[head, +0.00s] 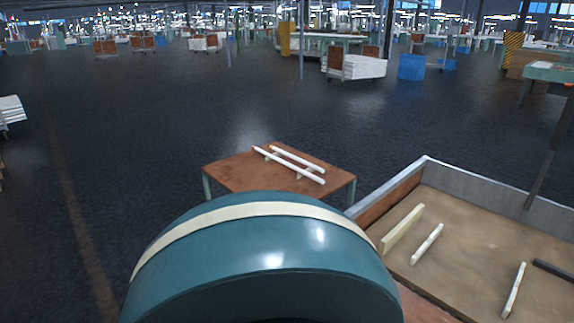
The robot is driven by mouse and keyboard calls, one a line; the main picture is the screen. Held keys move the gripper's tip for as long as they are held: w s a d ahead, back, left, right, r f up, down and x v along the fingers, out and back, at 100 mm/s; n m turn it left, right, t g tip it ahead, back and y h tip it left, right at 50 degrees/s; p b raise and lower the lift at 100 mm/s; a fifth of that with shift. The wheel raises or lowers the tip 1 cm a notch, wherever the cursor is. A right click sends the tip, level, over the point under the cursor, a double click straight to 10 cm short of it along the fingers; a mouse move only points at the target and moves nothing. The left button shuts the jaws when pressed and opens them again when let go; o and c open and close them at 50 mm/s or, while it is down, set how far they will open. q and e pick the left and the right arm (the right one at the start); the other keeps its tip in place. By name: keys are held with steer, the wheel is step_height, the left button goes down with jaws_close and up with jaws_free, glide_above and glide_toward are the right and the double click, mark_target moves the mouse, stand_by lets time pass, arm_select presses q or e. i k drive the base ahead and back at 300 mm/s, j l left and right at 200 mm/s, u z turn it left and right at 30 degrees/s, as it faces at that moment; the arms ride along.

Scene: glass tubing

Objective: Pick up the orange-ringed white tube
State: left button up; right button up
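Two long white tubes lie side by side on small supports on a low brown table, the far one (297,159) and the near one (288,165). Two shorter white pieces, which may be tubes, lie apart in a large tray at the right: one nearer its left wall (427,244) and one farther right (514,290). I cannot make out an orange ring on any of them. Neither of my grippers is in view.
The brown table (230,173) stands in mid-view. The grey-walled tray (480,180) also holds a cream bar (402,230) and a dark bar (555,271). A large teal curved form hides the lower middle. Open dark floor lies beyond the table.

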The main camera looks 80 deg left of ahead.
mark_target(316, 178)
steer(key=u, duration=1.8)
steer(key=i+j+u, duration=0.4)
steer(key=i+u, duration=0.4)
